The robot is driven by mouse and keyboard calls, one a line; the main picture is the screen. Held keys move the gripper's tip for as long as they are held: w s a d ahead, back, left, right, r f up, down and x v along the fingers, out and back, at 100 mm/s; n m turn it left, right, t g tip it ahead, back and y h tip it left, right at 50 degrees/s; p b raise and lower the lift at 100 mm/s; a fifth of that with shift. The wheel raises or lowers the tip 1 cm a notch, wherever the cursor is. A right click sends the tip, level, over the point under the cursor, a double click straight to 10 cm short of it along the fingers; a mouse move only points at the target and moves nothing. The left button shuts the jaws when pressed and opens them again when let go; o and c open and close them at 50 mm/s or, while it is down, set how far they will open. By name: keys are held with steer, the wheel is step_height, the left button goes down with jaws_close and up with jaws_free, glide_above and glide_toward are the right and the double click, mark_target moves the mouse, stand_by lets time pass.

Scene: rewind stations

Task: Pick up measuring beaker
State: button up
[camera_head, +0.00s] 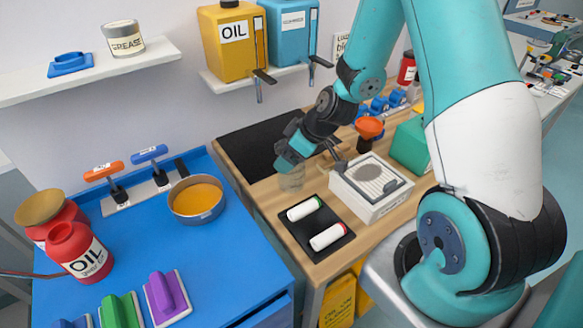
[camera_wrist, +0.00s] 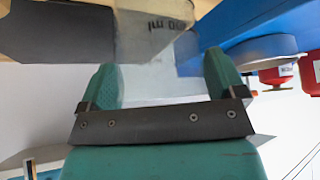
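The measuring beaker (camera_head: 291,181) is a clear container standing on the wooden bench top, close to its left edge beside the blue bench. It also shows in the wrist view (camera_wrist: 155,38), with upside-down "ml" lettering on its wall. My gripper (camera_head: 287,164) is right at the beaker and hides its upper part in the head view. In the wrist view my gripper (camera_wrist: 161,76) has its two teal fingers wide apart. The beaker is ahead of the gap between the fingertips; I cannot tell whether they touch it.
A black tray (camera_head: 318,247) with two white rolls lies in front of the beaker. A white box (camera_head: 372,205) stands to its right. A dark panel (camera_head: 262,143) lies behind. On the blue bench (camera_head: 222,260) stands a pan (camera_head: 197,209) with orange contents.

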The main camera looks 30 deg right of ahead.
steer(key=c, duration=0.8)
steer(key=shift+o, duration=0.2)
step_height(320, 180, up, 10)
steer(key=b, duration=0.1)
